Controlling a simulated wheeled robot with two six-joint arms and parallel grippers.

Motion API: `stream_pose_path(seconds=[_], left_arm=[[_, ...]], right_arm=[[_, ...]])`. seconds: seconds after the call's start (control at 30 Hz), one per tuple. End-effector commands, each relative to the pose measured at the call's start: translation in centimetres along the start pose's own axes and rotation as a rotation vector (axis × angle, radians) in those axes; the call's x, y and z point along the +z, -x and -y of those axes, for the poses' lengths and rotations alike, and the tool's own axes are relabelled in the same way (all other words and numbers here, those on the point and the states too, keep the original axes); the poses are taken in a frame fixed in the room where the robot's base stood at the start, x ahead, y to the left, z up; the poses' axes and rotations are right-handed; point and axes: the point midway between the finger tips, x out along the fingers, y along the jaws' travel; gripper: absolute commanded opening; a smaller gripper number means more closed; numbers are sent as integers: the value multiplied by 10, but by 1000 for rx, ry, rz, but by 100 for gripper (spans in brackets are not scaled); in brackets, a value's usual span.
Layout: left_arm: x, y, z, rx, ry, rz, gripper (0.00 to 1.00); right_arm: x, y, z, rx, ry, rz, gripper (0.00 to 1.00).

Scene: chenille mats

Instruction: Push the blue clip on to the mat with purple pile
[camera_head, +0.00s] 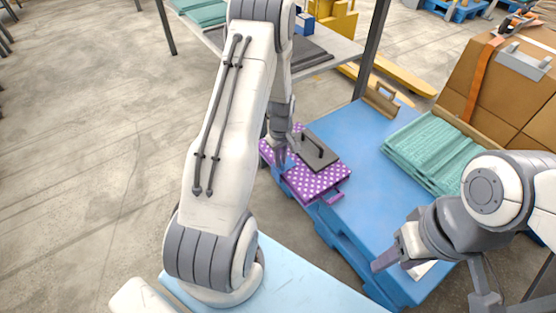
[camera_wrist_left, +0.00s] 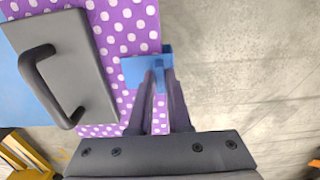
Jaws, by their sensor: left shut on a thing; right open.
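The mat with purple pile (camera_head: 327,186) has white dots and lies on the blue table by its left edge. It also fills the upper left of the left wrist view (camera_wrist_left: 120,22). The blue clip (camera_wrist_left: 132,72) is at the mat's edge, overlapping its border in that view. How far it sits on the mat cannot be told. My left gripper (camera_wrist_left: 160,76) is shut on the clip's upright part. In the head view the left gripper (camera_head: 283,158) is over the mat's far left side. My right gripper (camera_head: 388,259) is open and empty over the near table.
A grey plate with a dark handle (camera_wrist_left: 72,70) lies on the mat beside the clip. Green mats (camera_head: 435,148) are stacked at right, by cardboard boxes (camera_head: 510,85). Blue table (camera_head: 365,165) between is clear.

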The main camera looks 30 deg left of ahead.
Motion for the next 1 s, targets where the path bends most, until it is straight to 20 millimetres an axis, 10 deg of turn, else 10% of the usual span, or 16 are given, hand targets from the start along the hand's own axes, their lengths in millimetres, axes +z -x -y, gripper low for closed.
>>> stream_pose_path(seconds=[0.57,0.7,1.0], left_arm=[[0,0,-8,0,1,0,0],[0,0,-8,0,0,0,51],[0,1,-8,0,0,0,51]], right_arm=[[0,1,0,0,0,0,50],[0,1,0,0,0,0,50],[0,2,0,0,0,0,50]])
